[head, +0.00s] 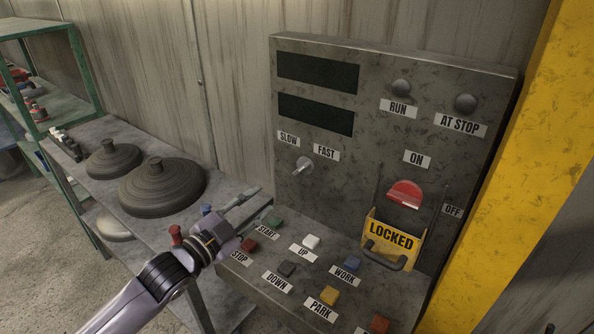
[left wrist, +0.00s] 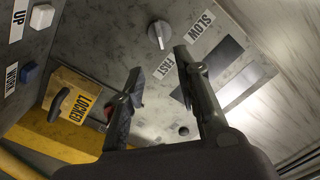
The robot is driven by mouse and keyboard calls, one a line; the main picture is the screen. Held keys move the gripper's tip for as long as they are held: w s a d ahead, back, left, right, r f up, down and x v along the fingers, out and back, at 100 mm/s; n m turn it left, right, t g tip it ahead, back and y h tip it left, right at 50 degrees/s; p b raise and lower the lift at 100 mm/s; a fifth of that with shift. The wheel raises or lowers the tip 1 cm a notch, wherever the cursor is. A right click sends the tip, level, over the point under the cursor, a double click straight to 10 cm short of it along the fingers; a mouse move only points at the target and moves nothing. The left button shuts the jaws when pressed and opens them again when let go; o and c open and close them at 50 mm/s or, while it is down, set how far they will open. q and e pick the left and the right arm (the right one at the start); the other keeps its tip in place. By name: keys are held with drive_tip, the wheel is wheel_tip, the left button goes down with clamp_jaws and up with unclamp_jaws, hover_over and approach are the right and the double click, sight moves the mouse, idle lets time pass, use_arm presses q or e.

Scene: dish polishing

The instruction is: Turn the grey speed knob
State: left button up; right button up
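The grey speed knob (head: 302,167) is on the upright panel of the control console, between the SLOW label (head: 289,139) and the FAST label (head: 326,152). It also shows in the left wrist view (left wrist: 158,34), just beyond the fingertips. My left gripper (head: 252,214) is to the lower left of the knob in the head view, in front of the console and apart from the knob. In the left wrist view the left gripper (left wrist: 159,60) is open, with nothing between its fingers. My right gripper is in neither view.
A yellow LOCKED box (head: 391,238) with a handle juts out below the red switch (head: 404,194). Coloured buttons, such as the white UP button (head: 311,242), cover the sloped lower panel. A table (head: 100,130) with dark round lids stands left. A yellow post (head: 520,160) stands right.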

sight(299, 171)
use_arm(q)
drive_tip(key=p+x, duration=0.3)
drive_tip(key=x, duration=1.2)
drive_tip(key=shift+d, duration=0.1)
drive_tip(key=shift+c, duration=0.5)
clamp_jaws()
drive_tip(key=shift+f, duration=0.1)
